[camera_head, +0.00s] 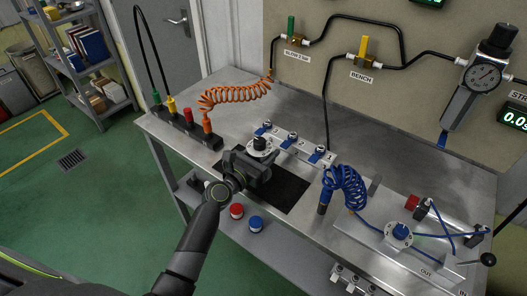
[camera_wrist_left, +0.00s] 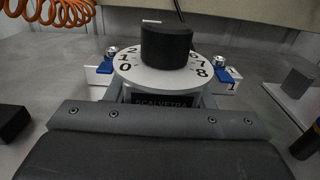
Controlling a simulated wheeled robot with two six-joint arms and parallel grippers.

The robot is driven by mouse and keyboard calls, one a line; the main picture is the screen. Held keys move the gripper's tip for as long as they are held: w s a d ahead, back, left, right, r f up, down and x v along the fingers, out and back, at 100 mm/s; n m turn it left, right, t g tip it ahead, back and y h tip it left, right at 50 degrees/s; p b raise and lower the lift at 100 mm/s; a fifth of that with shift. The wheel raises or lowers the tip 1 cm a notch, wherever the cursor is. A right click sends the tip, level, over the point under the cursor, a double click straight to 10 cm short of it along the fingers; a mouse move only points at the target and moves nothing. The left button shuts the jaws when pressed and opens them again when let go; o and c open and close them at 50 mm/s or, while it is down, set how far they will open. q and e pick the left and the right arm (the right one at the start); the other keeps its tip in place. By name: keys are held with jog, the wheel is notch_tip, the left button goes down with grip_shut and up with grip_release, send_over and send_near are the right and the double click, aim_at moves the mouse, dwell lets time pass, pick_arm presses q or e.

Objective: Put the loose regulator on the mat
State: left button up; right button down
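The loose regulator shows a round white dial with numbers and a black knob (camera_head: 260,143); it also fills the upper middle of the left wrist view (camera_wrist_left: 167,48), upright, with a dark label below the dial. My left gripper (camera_head: 257,163) is right at the regulator, over the left back part of the mat. The gripper's dark body hides the regulator's lower part, so its grip and the regulator's base contact are unclear. The black mat (camera_head: 288,188) lies flat on the metal bench, partly covered by my left arm. My right gripper is not in view.
A manifold with blue valves (camera_head: 293,138) stands just behind the regulator. An orange coiled hose (camera_head: 235,95) is at the back left, a blue coiled hose (camera_head: 345,182) right of the mat.

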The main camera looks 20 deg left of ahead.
pick_arm(q)
jog(key=o, duration=0.4)
jog(key=shift+r, duration=0.25)
jog(key=v, duration=1.2)
jog(key=shift+b, duration=0.3)
